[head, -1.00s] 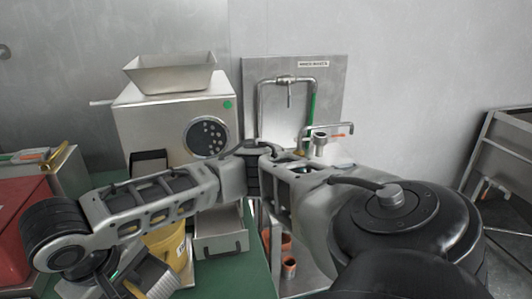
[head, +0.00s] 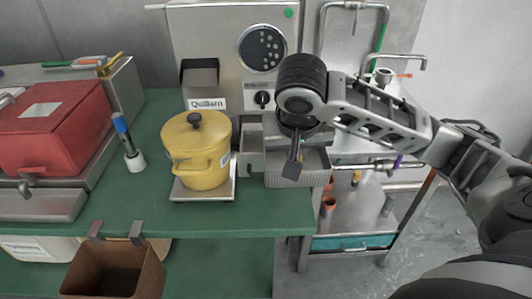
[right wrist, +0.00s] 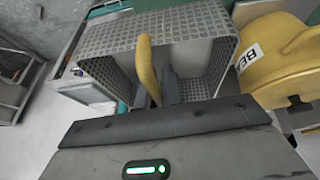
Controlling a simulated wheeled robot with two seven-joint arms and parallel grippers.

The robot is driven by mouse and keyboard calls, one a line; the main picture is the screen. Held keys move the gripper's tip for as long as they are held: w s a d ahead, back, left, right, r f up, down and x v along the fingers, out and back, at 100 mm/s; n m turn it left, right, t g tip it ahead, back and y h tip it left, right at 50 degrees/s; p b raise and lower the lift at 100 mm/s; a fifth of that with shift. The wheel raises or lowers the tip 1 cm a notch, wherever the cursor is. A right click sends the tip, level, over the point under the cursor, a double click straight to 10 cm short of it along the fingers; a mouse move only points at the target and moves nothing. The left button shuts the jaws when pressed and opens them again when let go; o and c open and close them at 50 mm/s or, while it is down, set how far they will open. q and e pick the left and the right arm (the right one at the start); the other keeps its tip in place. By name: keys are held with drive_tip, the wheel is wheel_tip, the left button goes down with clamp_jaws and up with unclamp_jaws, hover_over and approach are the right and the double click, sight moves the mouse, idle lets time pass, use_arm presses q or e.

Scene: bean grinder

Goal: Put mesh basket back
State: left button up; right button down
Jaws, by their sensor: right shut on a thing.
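The mesh basket (head: 297,168) is a grey perforated box at the grinder's front right, just right of the yellow pot (head: 200,152). In the right wrist view the basket (right wrist: 208,32) fills the upper middle, open side toward the camera, with a curved yellow handle (right wrist: 147,66). My right gripper (head: 294,158) points down over the basket and is shut on it, apparently at the handle; the exact grip is partly hidden. Whether the basket touches the table is unclear. The steel bean grinder (head: 225,35) stands behind. My left gripper is not in view.
The yellow pot stands on a scale (head: 203,190), close to the basket. A red box (head: 50,125) and a blue-handled brush (head: 127,142) are to the left. A brown bin (head: 115,270) hangs at the front edge. A steel sink stand (head: 350,205) is at right.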

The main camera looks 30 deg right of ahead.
drive_tip(key=w+d+p, duration=0.2)
drive_tip(key=w+d, duration=0.2)
drive_tip(key=w, duration=1.2)
drive_tip(key=f, duration=0.7)
drive_tip(key=shift+w+d+f, duration=0.1)
drive_tip(key=shift+w+f, duration=0.15)
wheel_tip(320, 180, down, 3)
drive_tip(key=shift+r, duration=0.1)
drive_tip(key=shift+w+d+f, duration=0.1)
drive_tip(key=shift+w+f, duration=0.25)
drive_tip(key=shift+f, duration=0.2)
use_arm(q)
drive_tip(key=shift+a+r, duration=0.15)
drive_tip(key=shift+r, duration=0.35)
use_arm(e)
drive_tip(key=shift+f, duration=0.15)
drive_tip(key=c, duration=1.5)
unclamp_jaws()
drive_tip(key=shift+c, duration=0.2)
